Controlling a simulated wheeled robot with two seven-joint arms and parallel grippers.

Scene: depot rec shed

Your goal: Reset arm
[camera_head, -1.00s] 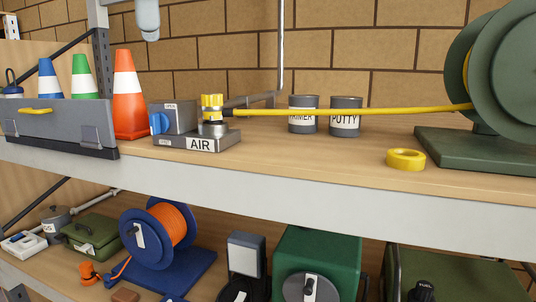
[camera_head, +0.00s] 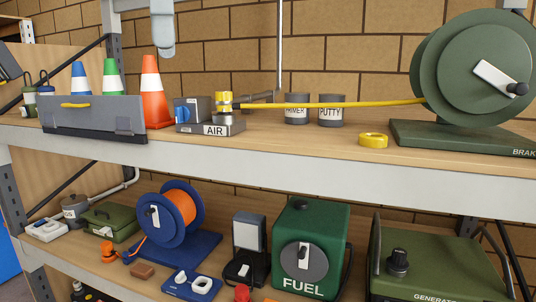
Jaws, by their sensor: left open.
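My left gripper (camera_head: 84,291) shows only as a small dark part at the bottom edge, left of centre, in front of the lower shelf. It is open, and nothing shows between its fingers. Most of it is cut off by the frame. My right gripper is not in view. On the upper shelf, a yellow hose (camera_head: 330,104) runs from the big green reel (camera_head: 462,75) to a yellow fitting (camera_head: 223,102) on the grey block marked AIR (camera_head: 193,128). The gripper is well below and apart from these.
The upper shelf (camera_head: 300,168) also holds a grey bin (camera_head: 95,119), cones (camera_head: 153,95), PRIMER and PUTTY cans (camera_head: 331,111) and yellow tape (camera_head: 373,140). Below are an orange cord reel (camera_head: 168,220), a FUEL can (camera_head: 325,225) and a generator (camera_head: 440,265).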

